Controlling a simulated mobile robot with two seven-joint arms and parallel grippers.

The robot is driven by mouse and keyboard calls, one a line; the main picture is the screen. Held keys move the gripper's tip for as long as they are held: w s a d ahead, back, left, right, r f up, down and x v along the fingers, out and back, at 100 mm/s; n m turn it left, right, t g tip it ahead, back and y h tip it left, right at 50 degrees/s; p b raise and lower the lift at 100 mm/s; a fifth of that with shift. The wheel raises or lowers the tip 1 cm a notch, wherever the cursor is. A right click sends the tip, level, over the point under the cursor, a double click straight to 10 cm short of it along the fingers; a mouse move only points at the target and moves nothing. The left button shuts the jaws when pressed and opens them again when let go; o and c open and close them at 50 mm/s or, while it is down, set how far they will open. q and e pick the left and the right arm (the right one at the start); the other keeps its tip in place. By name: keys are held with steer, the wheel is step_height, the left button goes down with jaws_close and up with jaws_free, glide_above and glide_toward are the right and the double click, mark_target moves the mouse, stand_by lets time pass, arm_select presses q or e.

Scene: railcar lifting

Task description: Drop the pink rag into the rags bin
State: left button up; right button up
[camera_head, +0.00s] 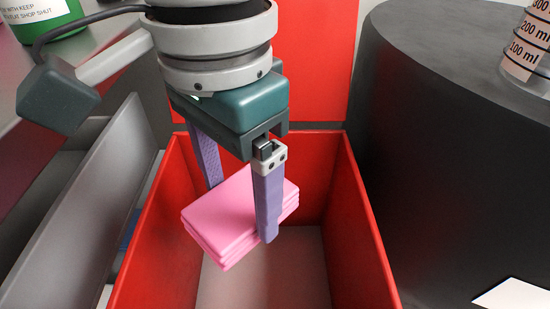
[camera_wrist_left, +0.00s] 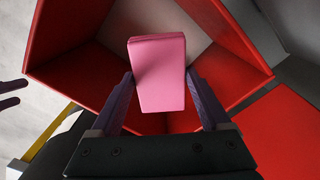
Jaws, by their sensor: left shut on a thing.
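The pink rag (camera_head: 232,215) is a folded stack of flat layers. My left gripper (camera_head: 240,213) is shut on it, with one purple finger on each side. The rag hangs in the mouth of the red bin (camera_head: 366,232), above its pale floor, and does not touch the walls. The left wrist view also shows the rag (camera_wrist_left: 158,75) between the two fingers, with the red bin (camera_wrist_left: 66,42) around it. I see no lettering on the bin, so I cannot tell its label. My right gripper (camera_wrist_left: 12,94) shows at the left edge of the left wrist view, its two dark fingers apart.
A large dark round drum (camera_head: 440,150) stands right of the bin, with a graduated beaker (camera_head: 528,50) on top. A grey panel (camera_head: 75,215) stands close on the left. A green container (camera_head: 45,15) is at the top left. A red upright panel (camera_head: 318,60) rises behind.

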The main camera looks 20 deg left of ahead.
arm_select(q)
steer(key=o, duration=1.2)
steer(key=shift+c, duration=0.2)
step_height(320, 180, up, 10)
steer(key=p, duration=0.4)
